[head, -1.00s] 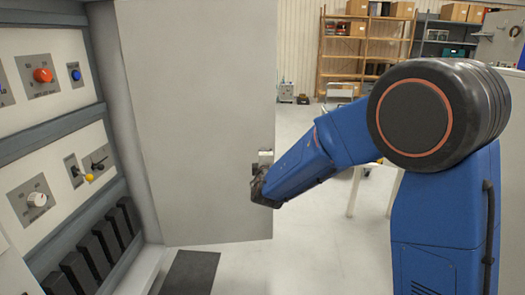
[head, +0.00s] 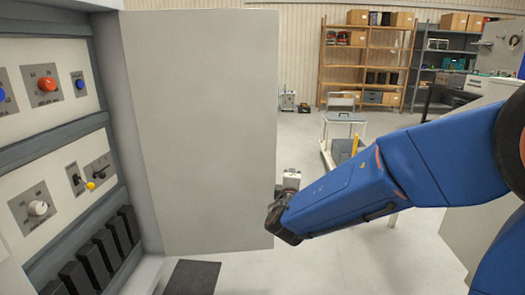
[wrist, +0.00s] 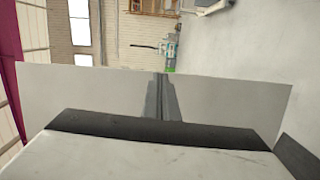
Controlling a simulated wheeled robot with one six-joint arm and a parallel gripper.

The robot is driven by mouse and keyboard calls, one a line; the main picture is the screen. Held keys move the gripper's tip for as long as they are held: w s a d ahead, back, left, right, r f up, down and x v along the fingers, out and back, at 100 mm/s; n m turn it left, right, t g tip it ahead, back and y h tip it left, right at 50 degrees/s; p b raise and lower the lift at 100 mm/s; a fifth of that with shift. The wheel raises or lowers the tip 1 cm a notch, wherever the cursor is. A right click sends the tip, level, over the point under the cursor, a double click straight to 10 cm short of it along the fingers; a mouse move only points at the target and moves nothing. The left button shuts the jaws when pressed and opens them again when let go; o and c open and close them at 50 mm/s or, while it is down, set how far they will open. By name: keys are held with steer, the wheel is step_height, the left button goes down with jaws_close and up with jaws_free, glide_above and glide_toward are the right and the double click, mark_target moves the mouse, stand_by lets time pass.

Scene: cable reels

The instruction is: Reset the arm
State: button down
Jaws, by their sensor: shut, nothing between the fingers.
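My blue arm (head: 345,195) reaches in from the right in the head view. Its dark wrist end (head: 283,222) is beside the free edge of a grey cabinet door (head: 205,140). My gripper shows in the wrist view (wrist: 161,77) as two grey fingers shut together with nothing between them. They stand out from a dark bar and point over a pale flat panel. I cannot tell whether the arm touches the door.
A small cart (head: 343,118) and wooden shelves (head: 365,60) stand behind. Open floor lies between the door and the shelves.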

steer(key=s+d+m+g+h, duration=0.3)
steer(key=s+d+m, duration=0.15)
steer(key=d, duration=0.65)
steer(key=s+d+m+g+h, duration=0.3)
steer(key=s+d, duration=0.3)
steer(key=d, duration=0.4)
steer(key=s+d+f+m+g, duration=0.2)
steer(key=s+d+g, duration=0.1)
steer(key=s, duration=0.3)
steer(key=s+d+f+m+g, duration=0.2)
steer(key=s+d+m, duration=0.15)
steer(key=s, duration=0.25)
steer(key=s+a+f+m+y, duration=0.1)
steer(key=s+a+y, duration=0.3)
steer(key=s, duration=0.3)
steer(key=s+a+f+m+g+y, duration=0.1)
steer(key=s+a+y, duration=0.3)
steer(key=s, duration=0.4)
steer(key=shift+s+a+f+m+g+y, duration=0.3)
steer(key=shift+a+f+m+y, duration=0.1)
steer(key=shift+f, duration=0.25)
